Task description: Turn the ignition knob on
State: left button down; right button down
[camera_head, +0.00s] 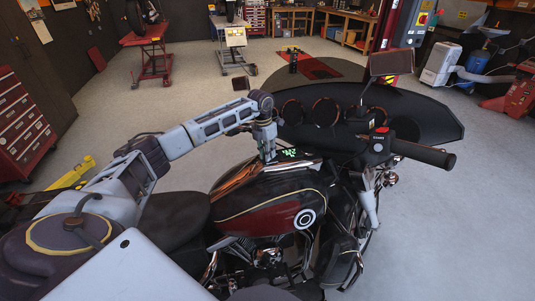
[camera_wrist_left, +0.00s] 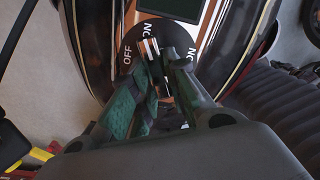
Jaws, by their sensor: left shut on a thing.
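The motorcycle's tank (camera_head: 275,197) is dark red and black, and my left gripper (camera_head: 268,156) points down at the console on its top. In the left wrist view, the ignition knob (camera_wrist_left: 149,48) sits on a round black dial (camera_wrist_left: 129,44). The dial has white OFF lettering at the left and ON lettering at the top and right. The green-padded fingers of my left gripper (camera_wrist_left: 159,68) are on both sides of the knob and shut on it. The fingers hide part of the knob, so its exact setting is hard to tell. My right gripper is not in view.
The handlebar (camera_head: 423,153) and the dark fairing (camera_head: 420,108) with round gauges stand just ahead of my left gripper. A red tool cabinet (camera_head: 22,125) is at the left. A red lift (camera_head: 152,55) stands farther back. The floor between is mostly clear.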

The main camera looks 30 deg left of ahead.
pick_arm(q)
jog(key=shift+r, duration=0.1)
jog(key=c, duration=1.4)
grip_release()
jog(key=shift+s+a+r, duration=0.1)
jog(key=shift+a+r, duration=0.1)
jog(key=shift+r, duration=1.75)
jog(key=shift+s+a+r, duration=0.1)
jog(key=shift+a+r, duration=0.1)
jog(key=shift+r, duration=1.8)
jog(key=shift+a+r, duration=0.2)
jog(key=shift+r, duration=1.75)
